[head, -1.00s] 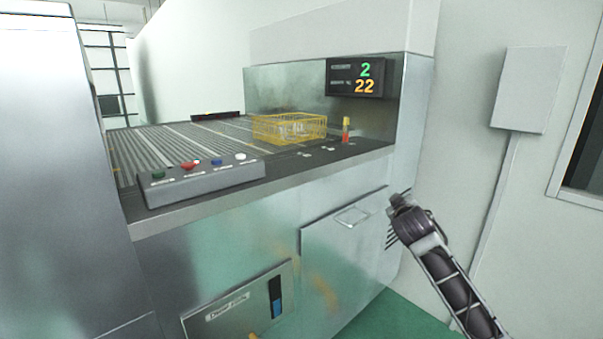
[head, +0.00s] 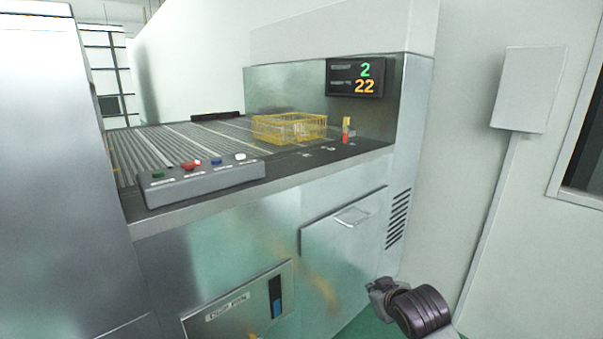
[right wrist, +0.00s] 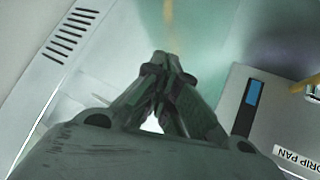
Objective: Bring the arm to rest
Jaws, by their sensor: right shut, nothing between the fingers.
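My right gripper (head: 376,290) shows at the lower right of the head view, low in front of the machine's lower front, below the vent slots. In the right wrist view its two fingers (right wrist: 160,62) meet at the tips, shut with nothing between them. Beyond them is the machine's metal front, with the vent slots on the left and the drip pan panel (right wrist: 257,100) on the right. My left gripper is not in view.
The machine's slatted top carries a yellow wire basket (head: 289,128) and a button box (head: 205,182) at its front edge. A small red and yellow item (head: 346,132) stands right of the basket. A display (head: 355,78) reads 2 and 22. Green floor shows below.

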